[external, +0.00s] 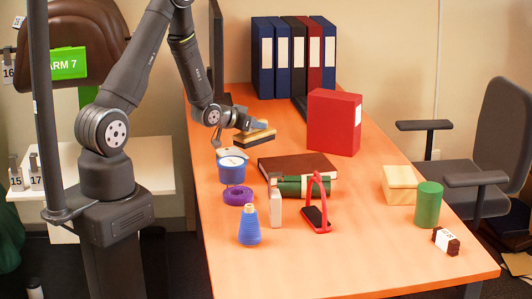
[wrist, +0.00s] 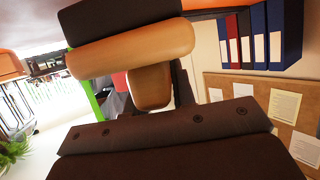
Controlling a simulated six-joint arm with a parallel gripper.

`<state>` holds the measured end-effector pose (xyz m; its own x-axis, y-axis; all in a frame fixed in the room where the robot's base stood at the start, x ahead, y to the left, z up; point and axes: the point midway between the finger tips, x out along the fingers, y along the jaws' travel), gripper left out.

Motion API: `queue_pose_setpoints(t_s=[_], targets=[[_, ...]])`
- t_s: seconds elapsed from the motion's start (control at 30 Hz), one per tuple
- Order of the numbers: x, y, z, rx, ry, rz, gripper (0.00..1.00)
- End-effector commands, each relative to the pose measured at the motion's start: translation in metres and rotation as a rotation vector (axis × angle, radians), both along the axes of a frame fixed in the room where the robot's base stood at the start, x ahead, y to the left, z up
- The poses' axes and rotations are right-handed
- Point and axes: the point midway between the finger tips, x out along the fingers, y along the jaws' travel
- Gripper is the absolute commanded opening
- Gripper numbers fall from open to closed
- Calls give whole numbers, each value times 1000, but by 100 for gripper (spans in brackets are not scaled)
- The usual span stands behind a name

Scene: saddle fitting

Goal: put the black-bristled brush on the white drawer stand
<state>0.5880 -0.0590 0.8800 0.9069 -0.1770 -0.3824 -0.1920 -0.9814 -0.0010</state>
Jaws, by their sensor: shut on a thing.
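The brush (external: 256,134) has a tan wooden body with black bristles underneath. My gripper (external: 247,124) is shut on it and holds it above the left part of the orange table. In the wrist view, the brush's wooden body (wrist: 130,50) and black bristles (wrist: 115,14) fill the upper middle; the fingertips are hard to make out there. A low white stand (external: 155,166) is at the left, behind my arm and apart from the brush. My arm hides part of it, and I see no drawer fronts clearly.
Below the brush are a blue-and-white container (external: 232,172), a purple roll (external: 238,196) and a blue thread cone (external: 249,228). A brown book (external: 298,164) and a red box file (external: 334,122) are to the right.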

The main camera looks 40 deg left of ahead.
Motion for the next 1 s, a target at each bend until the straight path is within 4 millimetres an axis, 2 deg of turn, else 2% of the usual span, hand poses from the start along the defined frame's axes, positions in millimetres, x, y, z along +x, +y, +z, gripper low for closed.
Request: queue_pose_setpoints(t_s=[0.03, 0.2, 0.4, 0.5, 0.63, 0.73, 1.0], targets=[[9, -22, 6, 1, -5, -66, 0], [28, -87, 21, 2, -5, -277, 0], [38, -145, 35, 1, -4, -465, 0], [40, -164, 40, 1, -2, -528, 0], [41, -179, 43, 2, -1, -576, 0], [45, -179, 40, 1, 1, -590, 0], [83, -139, 7, 0, 2, -590, 0]])
